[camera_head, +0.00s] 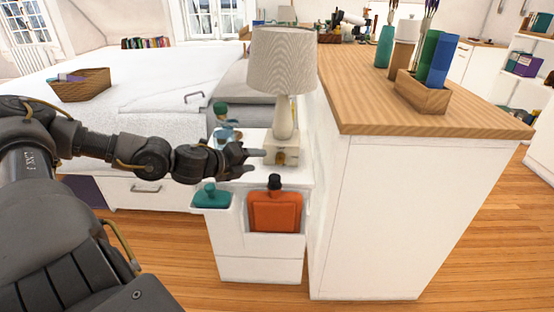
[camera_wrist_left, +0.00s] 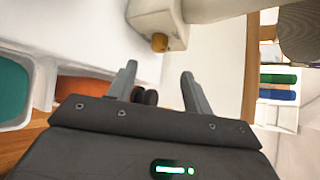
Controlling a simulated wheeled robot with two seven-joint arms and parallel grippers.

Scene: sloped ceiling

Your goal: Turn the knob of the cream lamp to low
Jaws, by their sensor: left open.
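The cream lamp (camera_head: 285,100) stands upright on a white bedside stand (camera_head: 262,270), with a ribbed grey-beige shade and a square base. Its base (camera_wrist_left: 150,15) shows at the top of the left wrist view, with a round ochre knob (camera_wrist_left: 160,42) on one face. My left gripper (camera_head: 258,162) is in front of and left of the lamp base. In the left wrist view its two fingers (camera_wrist_left: 158,80) are spread with nothing between them, and the knob lies beyond the tips, apart from them. Which setting the knob is at cannot be told. My right gripper is not in view.
A small figure with a green top (camera_head: 222,118) stands left of the lamp. A tall white cabinet with a wooden top (camera_head: 420,95) closes off the right.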

